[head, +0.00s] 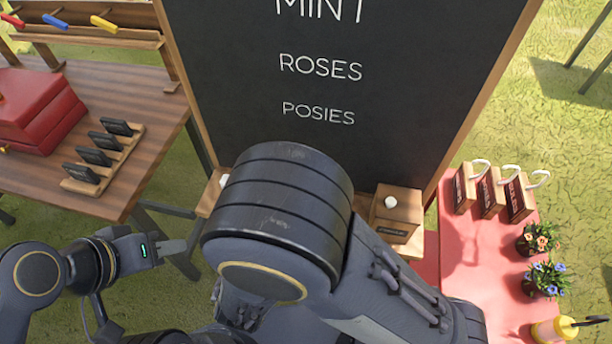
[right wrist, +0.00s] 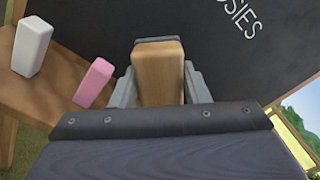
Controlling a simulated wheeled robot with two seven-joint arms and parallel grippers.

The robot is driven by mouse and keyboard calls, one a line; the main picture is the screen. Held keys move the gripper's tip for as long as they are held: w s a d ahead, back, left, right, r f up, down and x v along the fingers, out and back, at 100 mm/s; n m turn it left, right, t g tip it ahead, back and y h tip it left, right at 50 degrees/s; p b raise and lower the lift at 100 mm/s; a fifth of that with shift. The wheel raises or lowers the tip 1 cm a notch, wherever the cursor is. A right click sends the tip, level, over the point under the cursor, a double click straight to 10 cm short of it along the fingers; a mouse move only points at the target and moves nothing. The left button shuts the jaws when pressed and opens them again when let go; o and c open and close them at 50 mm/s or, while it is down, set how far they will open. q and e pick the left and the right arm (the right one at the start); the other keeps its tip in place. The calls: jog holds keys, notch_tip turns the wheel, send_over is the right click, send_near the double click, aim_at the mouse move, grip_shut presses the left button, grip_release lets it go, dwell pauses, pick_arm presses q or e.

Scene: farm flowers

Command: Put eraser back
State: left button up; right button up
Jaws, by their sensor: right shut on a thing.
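The eraser (right wrist: 158,75) is a wooden block with a dark grey far edge. In the right wrist view my right gripper (right wrist: 160,85) is shut on it, one finger on each side. The chalkboard (head: 330,60) with white lettering stands ahead, and it fills the back of the right wrist view (right wrist: 215,40). The wooden ledge (right wrist: 50,95) is to the left of the eraser there, with the eraser apart from it. In the head view my right arm hides the eraser and gripper. My left gripper (head: 170,248) is low at the left, away from the board; its jaw gap is unclear.
A white chalk (right wrist: 31,45) and a pink chalk (right wrist: 95,83) stand on the ledge. A wooden box (head: 397,213) is at the ledge's right end. A wooden table (head: 110,80) stands left; a red table (head: 480,260) with flowerpots and labelled boxes stands right.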

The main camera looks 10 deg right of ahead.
jog(key=s+d+m+g+h+p, duration=0.45)
jog(key=d+m+g, duration=0.85)
jog(key=m+g, duration=0.4)
jog(key=s+a+r+m+g+y+p, duration=0.25)
jog(key=s+m+y+p, duration=0.35)
jog(key=m+y, duration=0.95)
jog(key=w+f+m+t+h, duration=0.1)
jog(key=w+f+m, duration=0.1)
jog(key=w+m, duration=0.2)
jog(key=w+a+f+m+h, duration=0.1)
jog(key=w+f+m+h, duration=0.1)
jog(key=w+f+m, duration=0.1)
jog(key=w+f+m+t+h, duration=0.1)
jog(key=w+f+m+h, duration=0.1)
jog(key=w+m, duration=0.3)
jog(key=shift+w+a+f+t, duration=0.15)
jog(key=shift+w+f+t, duration=0.05)
jog(key=shift+f+t, duration=0.15)
jog(key=shift+w+f, duration=0.35)
jog(key=shift+f, duration=0.1)
notch_tip(320, 180, down, 3)
jog(key=shift+w+f, duration=0.1)
